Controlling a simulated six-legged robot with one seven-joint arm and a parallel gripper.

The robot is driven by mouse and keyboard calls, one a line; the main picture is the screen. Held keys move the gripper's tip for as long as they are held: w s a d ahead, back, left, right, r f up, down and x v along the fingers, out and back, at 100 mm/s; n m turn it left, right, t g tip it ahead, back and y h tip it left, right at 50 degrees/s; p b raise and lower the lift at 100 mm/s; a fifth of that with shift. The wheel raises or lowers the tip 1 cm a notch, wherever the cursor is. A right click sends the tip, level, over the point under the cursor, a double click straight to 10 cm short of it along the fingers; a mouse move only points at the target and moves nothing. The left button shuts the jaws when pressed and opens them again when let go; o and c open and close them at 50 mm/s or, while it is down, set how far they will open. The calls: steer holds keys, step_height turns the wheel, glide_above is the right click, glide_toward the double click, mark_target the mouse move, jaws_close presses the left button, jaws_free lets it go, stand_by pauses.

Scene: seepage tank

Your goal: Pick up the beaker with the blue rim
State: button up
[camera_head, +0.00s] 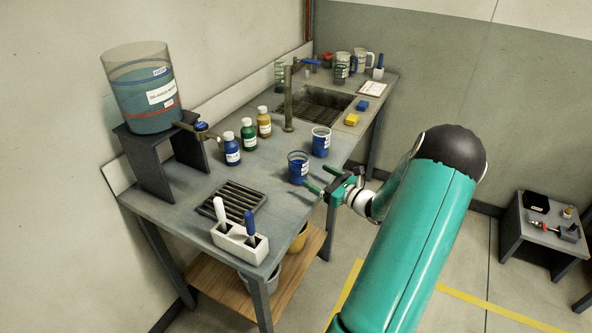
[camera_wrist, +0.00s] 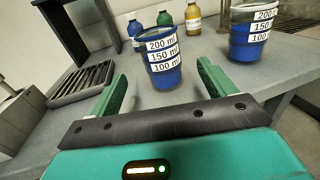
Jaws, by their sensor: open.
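Two clear beakers with blue contents and white volume labels stand upright on the grey bench. The nearer beaker (camera_head: 298,168) has a bluish rim; it also shows in the wrist view (camera_wrist: 165,78), lined up between my fingers and just beyond their tips. The farther beaker (camera_head: 321,143) stands behind it, at the right in the wrist view (camera_wrist: 248,50); its rim looks paler, though rim colours are hard to tell. My gripper (camera_head: 321,178) is open and empty at the bench's front edge, apart from both beakers.
Blue, green and yellow bottles (camera_head: 248,134) stand behind the beakers. A slotted drain rack (camera_head: 232,201) and white tool holder (camera_head: 240,243) lie left. A large tank (camera_head: 140,88) sits on a stand. The sink (camera_head: 318,104) is farther back. Bench between rack and near beaker is clear.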

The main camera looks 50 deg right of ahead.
mark_target(294, 163)
steer(key=w, duration=1.1)
steer(key=shift+w+a, duration=0.15)
steer(key=shift+a, duration=0.1)
steer(key=c, duration=1.1)
